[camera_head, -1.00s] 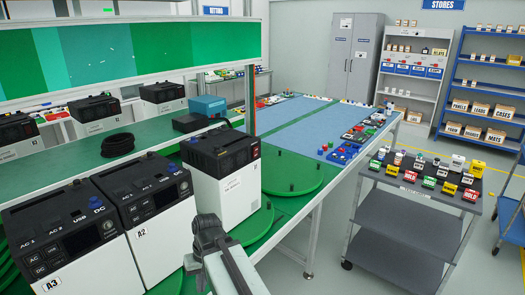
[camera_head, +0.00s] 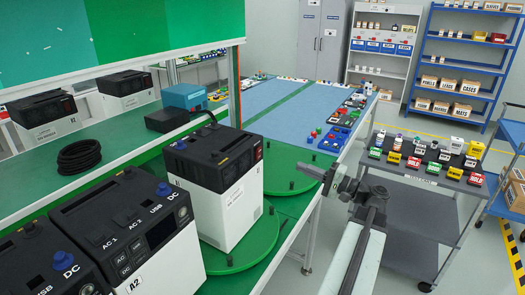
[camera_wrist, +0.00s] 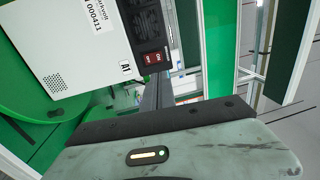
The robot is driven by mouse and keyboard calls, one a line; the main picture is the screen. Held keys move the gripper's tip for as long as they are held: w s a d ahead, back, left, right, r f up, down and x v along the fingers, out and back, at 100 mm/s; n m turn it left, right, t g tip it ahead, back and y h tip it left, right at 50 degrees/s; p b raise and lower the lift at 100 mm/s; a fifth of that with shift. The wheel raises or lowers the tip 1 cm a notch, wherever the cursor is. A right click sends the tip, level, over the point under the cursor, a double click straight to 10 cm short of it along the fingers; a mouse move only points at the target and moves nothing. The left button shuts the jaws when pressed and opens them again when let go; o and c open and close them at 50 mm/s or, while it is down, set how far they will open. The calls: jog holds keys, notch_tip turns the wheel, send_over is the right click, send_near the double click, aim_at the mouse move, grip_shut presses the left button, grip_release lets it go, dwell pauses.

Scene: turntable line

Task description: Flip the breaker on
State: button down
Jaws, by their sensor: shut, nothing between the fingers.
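The white power unit with a black top (camera_head: 215,175) stands on a green turntable disc. Its red switch (camera_head: 259,153) is on the side facing right. In the wrist view, the unit's A1 label (camera_wrist: 125,68) shows beside a pair of red rocker switches (camera_wrist: 153,58) in the black panel. I cannot tell which way the rockers are set. My gripper (camera_head: 332,178) is to the right of the unit, apart from it, in the head view. In the wrist view its dark, closed fingers (camera_wrist: 153,97) point up the picture towards the switch side, with nothing held.
Unit A2 (camera_head: 150,237) and another unit stand at the front left. A black cable coil (camera_head: 79,157) lies on the green bench behind. A grey trolley (camera_head: 400,205) with coloured items stands at the right. Open floor shows between bench and trolley.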

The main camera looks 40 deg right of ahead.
aim_at(260, 150)
jog(key=p+x, duration=0.1)
jog(key=x, duration=1.3)
jog(key=shift+a+p, duration=0.1)
jog(key=shift+p, duration=0.25)
jog(key=shift+w+a, duration=0.1)
jog(key=shift+s+d+r, duration=0.1)
jog(key=shift+s+d, duration=0.1)
jog(key=shift+s, duration=0.3)
jog(key=r+p+v, duration=0.2)
jog(key=r+v, duration=0.1)
jog(key=v, duration=0.9)
jog(key=shift+s, duration=0.5)
